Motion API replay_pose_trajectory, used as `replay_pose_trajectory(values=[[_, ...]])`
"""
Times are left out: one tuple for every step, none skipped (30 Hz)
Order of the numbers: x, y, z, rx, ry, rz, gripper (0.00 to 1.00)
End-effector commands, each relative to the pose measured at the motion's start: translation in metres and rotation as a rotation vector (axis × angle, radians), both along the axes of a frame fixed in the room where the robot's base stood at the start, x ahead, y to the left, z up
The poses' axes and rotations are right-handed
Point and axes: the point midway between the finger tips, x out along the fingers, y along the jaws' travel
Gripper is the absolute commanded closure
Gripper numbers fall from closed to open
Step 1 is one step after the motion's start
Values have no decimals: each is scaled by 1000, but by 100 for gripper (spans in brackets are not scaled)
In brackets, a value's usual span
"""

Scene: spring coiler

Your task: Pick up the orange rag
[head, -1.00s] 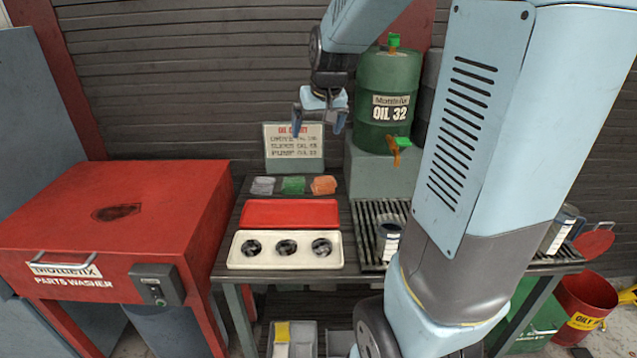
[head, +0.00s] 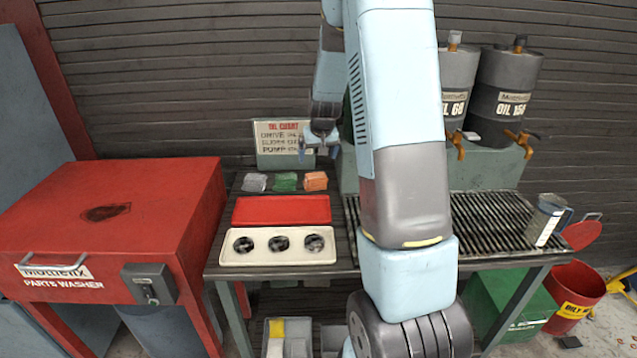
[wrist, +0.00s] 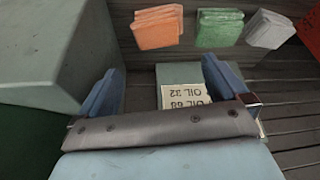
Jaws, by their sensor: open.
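The orange rag (head: 316,181) is folded and lies at the right end of a row of rags at the back of the bench. In the wrist view the orange rag (wrist: 158,27) is at the top, just beyond my fingertips. My gripper (head: 319,152) is open and empty, above and behind the orange rag, in front of the oil chart sign (head: 280,140). In the wrist view my gripper (wrist: 165,80) has its two blue fingers spread wide, with part of the sign between them. The rag is apart from both fingers.
A green rag (head: 285,182) and a grey rag (head: 254,182) lie left of the orange one. A red tray (head: 281,210) and a cream tray with round parts (head: 230,259) are in front. A grating (head: 498,222) and oil drums (head: 505,88) are to the right.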

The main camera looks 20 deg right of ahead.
Motion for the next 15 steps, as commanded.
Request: replay_pose_trajectory(values=[[0,0,-11,1,4,-2,0],[-1,0,-16,2,4,-1,0],[-1,0,-23,2,3,-3,0],[-1,0,-28,1,4,-2,0],[-1,-1,-34,2,5,-2,0],[-1,-1,-40,1,4,-2,0],[-1,-1,-45,1,4,-2,0],[-1,-1,-49,1,3,-2,0],[1,-1,-53,1,2,-3,0],[2,-1,-55,1,1,-2,0],[3,-1,-57,1,1,-2,0],[4,-1,-59,1,1,-2,0],[5,-1,-61,1,1,-2,0],[5,-1,-62,1,1,-2,0],[6,-1,-63,1,1,-1,0]])
